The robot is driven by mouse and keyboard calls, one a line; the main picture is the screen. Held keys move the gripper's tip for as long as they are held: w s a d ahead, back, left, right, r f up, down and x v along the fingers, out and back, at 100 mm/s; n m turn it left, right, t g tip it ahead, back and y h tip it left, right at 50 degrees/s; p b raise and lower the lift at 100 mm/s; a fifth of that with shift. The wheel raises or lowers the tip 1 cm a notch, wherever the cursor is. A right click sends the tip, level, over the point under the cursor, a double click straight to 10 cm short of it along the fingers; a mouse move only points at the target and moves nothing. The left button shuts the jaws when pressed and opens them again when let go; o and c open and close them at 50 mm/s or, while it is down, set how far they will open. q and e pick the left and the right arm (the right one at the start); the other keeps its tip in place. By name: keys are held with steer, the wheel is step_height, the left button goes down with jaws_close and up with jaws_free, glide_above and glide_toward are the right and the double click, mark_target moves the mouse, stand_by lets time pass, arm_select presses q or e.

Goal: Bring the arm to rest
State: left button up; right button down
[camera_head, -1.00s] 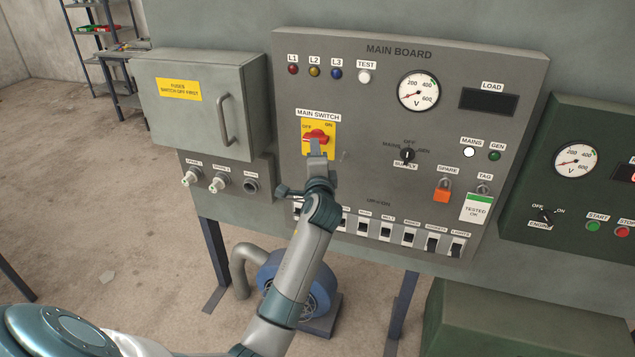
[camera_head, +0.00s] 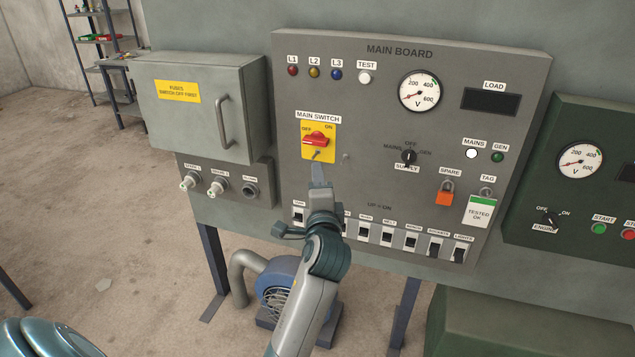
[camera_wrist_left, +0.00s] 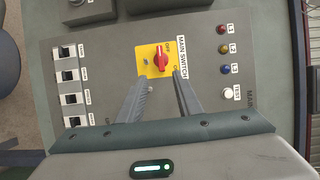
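The main board (camera_head: 425,75) is a grey panel in the head view. Its main switch (camera_head: 316,139) is a red knob on a yellow plate marked OFF and ON; it also shows in the left wrist view (camera_wrist_left: 158,61). My left gripper (camera_head: 319,168) is in front of the board, just below the yellow plate. In the left wrist view its two fingers (camera_wrist_left: 163,78) stand apart with nothing between them, pointing toward the switch and clear of the knob. My right gripper is not in view.
A closed grey fuse box (camera_head: 190,125) with a handle is left of the board. A row of breakers (camera_head: 410,238) runs along the board's bottom, behind my arm. A dark green panel (camera_head: 575,120) is at right. A blue blower (camera_head: 280,285) stands below.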

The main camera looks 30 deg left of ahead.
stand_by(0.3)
arm_select(q)
steer(key=w+d+f+m+g+h, duration=0.1)
steer(key=d+f+h, duration=0.2)
steer(key=f, duration=1)
steer(key=w+d+f+g+h, duration=0.1)
steer(key=w+d+f+h, duration=0.15)
steer(key=f, duration=0.95)
steer(key=s+d+f+n+g+h, duration=0.15)
steer(key=s+f, duration=0.25)
steer(key=f, duration=0.6)
steer(key=s+d+f+g+h+b, duration=0.1)
steer(key=s+d+f, duration=0.3)
steer(key=f, duration=0.5)
steer(key=s+d+f+g+h, duration=0.15)
steer(key=s+f, duration=0.35)
steer(key=f, duration=0.5)
steer(key=s+d+f+n+g, duration=0.1)
steer(key=s+f+n+g, duration=0.2)
steer(key=s+f, duration=1.5)
steer(key=s+f+n+g, duration=0.2)
steer(key=s+f, duration=0.2)
steer(key=s, duration=1.1)
steer(key=s+a+f+n+g+h+b, duration=0.1)
steer(key=s+f, duration=0.3)
steer(key=s, duration=1.1)
steer(key=shift+s+f+n+g, duration=0.25)
steer(key=shift+s+n+g, duration=0.15)
steer(key=shift+n+g, duration=0.45)
